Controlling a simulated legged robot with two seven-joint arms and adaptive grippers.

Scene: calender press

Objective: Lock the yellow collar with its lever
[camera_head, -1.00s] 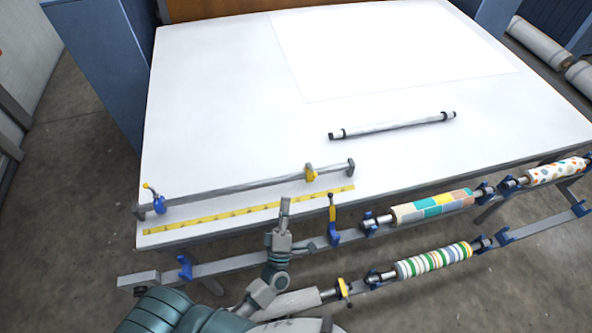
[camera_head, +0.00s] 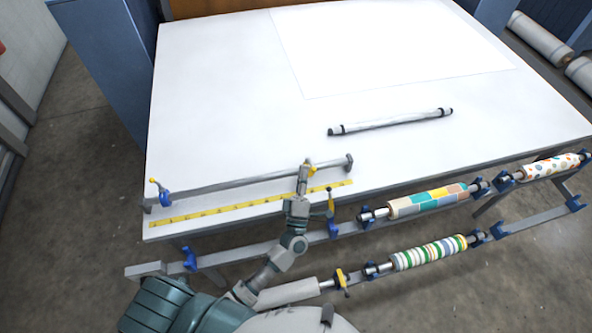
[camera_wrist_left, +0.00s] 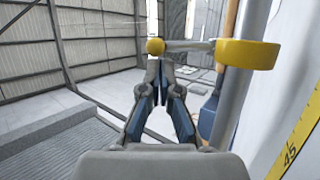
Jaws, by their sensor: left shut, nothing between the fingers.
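The yellow collar (camera_head: 311,171) sits around a grey bar (camera_head: 250,182) near the bar's right end, partly hidden by my left gripper (camera_head: 304,171) in the head view. In the left wrist view the collar (camera_wrist_left: 248,54) is a yellow ring on the bar (camera_wrist_left: 232,90). Its grey lever (camera_wrist_left: 190,46) sticks out to the left and ends in a yellow knob (camera_wrist_left: 155,46). The left gripper (camera_wrist_left: 158,70) is shut and empty, its fingertips close to the knob and lever. Whether they touch cannot be told. My right gripper is in neither view.
A yellow ruler (camera_head: 230,207) lies along the front of the white table (camera_head: 220,110). A loose roller (camera_head: 390,122) lies behind. Patterned rollers (camera_head: 430,200) hang on a rack in front.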

